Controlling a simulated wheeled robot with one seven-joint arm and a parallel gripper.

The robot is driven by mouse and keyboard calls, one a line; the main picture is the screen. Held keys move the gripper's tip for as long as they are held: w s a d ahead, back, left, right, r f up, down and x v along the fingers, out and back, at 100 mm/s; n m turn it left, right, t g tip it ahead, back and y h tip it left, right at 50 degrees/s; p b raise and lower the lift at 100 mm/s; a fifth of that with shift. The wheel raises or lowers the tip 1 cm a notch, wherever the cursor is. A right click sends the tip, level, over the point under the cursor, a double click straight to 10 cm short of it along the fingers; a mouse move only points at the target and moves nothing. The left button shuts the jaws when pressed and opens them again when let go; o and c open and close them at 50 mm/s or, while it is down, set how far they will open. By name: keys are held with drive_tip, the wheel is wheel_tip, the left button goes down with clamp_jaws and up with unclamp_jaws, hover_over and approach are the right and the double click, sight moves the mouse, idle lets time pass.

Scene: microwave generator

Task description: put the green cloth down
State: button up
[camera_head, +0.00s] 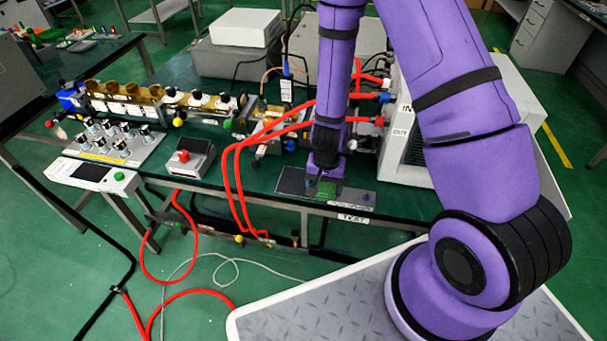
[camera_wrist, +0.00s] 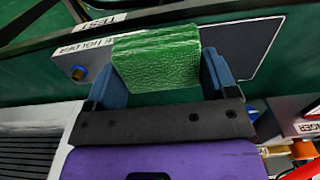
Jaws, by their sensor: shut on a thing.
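The green cloth (camera_wrist: 157,60) is a folded block with a textured surface, held between the two blue fingers of my gripper (camera_wrist: 160,78) in the wrist view. In the head view my gripper (camera_head: 323,180) points down over the dark pad of a grey plate (camera_head: 360,198) near the table's front edge, and a bit of the green cloth (camera_head: 325,190) shows under it. The plate's label, partly hidden by the cloth, ends in "E HOLDER" in the wrist view. I cannot tell whether the cloth touches the pad.
A small box with a red button (camera_head: 190,158) and a panel of knobs (camera_head: 105,145) stand to the left. Red hoses (camera_head: 238,165) loop beside the plate on its left. A white machine (camera_head: 405,150) marked IN and OUT stands close on the right. A "TEST" label (camera_head: 353,218) marks the table edge.

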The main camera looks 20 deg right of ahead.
hover_over(304, 181)
drive_tip(key=shift+s+a+f, duration=0.15)
drive_tip(key=shift+f, duration=1.8)
drive_tip(key=o, duration=0.8)
drive_tip(key=shift+f, duration=0.1)
drive_tip(key=shift+c, duration=0.2)
drive_tip(key=shift+f, duration=0.15)
